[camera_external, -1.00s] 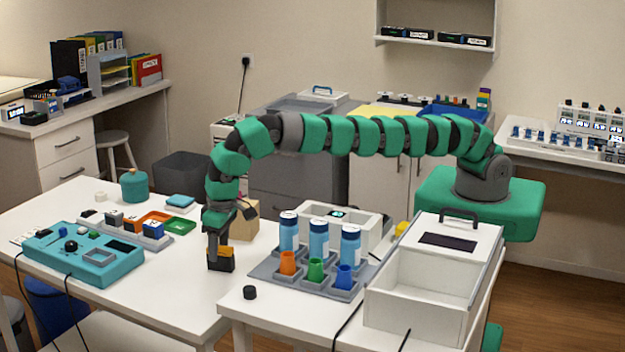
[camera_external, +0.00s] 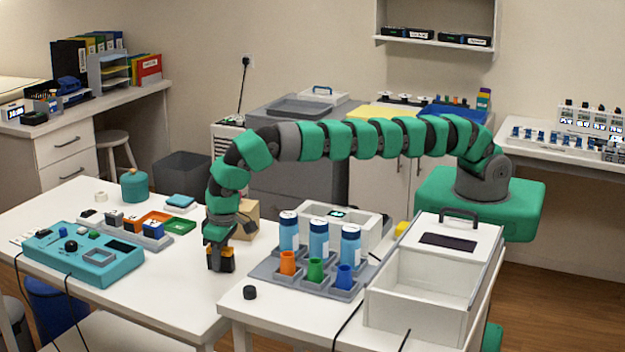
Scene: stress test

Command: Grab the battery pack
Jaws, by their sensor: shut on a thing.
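The battery pack (camera_external: 228,265) is a small black block with an orange upper part, at the right edge of the left white table. My gripper (camera_external: 220,262) points down over it, with its dark fingers around the pack. The gripper is shut on the pack and the fingers hide part of it. The pack is at or very near the table top; I cannot tell whether it touches.
A tan wooden block (camera_external: 246,222) stands just behind my gripper. A teal control box (camera_external: 85,255) lies to the left. A grey rack (camera_external: 265,272) with blue bottles and coloured cups is to the right. A small black cap (camera_external: 250,292) lies on the right table.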

